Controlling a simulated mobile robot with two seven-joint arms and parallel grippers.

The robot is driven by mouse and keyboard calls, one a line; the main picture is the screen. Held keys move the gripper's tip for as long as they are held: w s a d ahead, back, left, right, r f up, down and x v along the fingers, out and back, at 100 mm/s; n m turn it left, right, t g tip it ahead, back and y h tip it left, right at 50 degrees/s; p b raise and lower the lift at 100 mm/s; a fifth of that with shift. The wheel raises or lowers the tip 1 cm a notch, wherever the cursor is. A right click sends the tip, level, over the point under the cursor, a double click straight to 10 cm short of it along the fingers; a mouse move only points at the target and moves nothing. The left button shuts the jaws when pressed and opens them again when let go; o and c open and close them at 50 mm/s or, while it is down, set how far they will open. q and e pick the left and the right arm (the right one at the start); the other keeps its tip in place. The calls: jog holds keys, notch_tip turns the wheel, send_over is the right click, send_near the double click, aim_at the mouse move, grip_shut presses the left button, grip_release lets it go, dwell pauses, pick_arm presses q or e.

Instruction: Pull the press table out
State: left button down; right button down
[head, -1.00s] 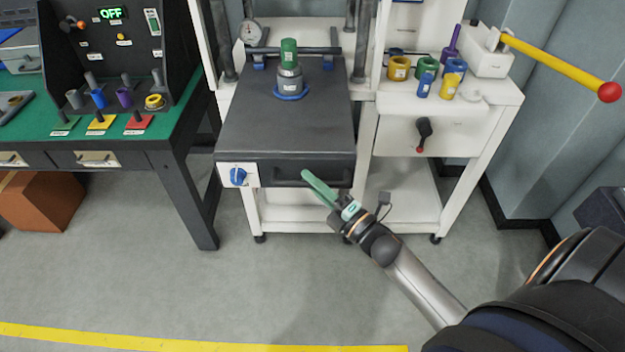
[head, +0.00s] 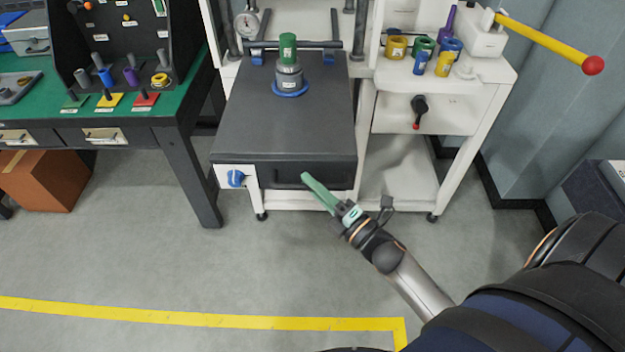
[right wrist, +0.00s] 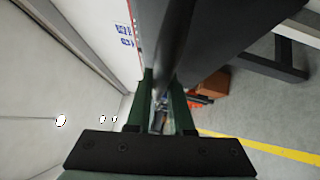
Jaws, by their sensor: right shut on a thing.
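The press table (head: 300,128) is a dark grey slab with a front face, slid out toward me from the white press frame. A dark bar handle (head: 285,184) runs along its front. My right gripper (head: 308,180) has green fingers and is shut on the handle near its right part. In the right wrist view the dark handle bar (right wrist: 176,45) passes between the green fingers (right wrist: 160,110). A grey cylinder with a green top (head: 288,60) stands upright in a blue ring on the table. My left gripper is not in view.
A blue knob (head: 236,178) sits on a white panel at the table's left front. A green-topped bench (head: 180,100) stands left. A white side cabinet (head: 480,95) with coloured rings and a yellow lever (head: 545,40) stands right. The floor in front is clear.

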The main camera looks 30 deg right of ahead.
jog(key=shift+s+a+f, duration=0.15)
dwell(0.3)
jog(key=c, duration=1)
grip_release()
jog(key=shift+s, duration=0.15)
jog(key=shift+o, duration=1)
jog(key=b+v, duration=0.2)
jog(key=v, duration=1)
jog(key=shift+s, duration=0.15)
jog(key=s+a+f+m+g+h+p, duration=0.1)
jog(key=a+f+m+g, duration=0.3)
jog(key=f+m, duration=0.3)
jog(key=s+a+f+m+g+h+p, duration=0.1)
jog(key=a+f+m+g, duration=0.4)
jog(key=m, duration=0.7)
notch_tip(320, 180, down, 2)
jog(key=shift+s+m+h+p, duration=0.3)
jog(key=shift+s+h+p, duration=0.15)
jog(key=shift+s, duration=0.1)
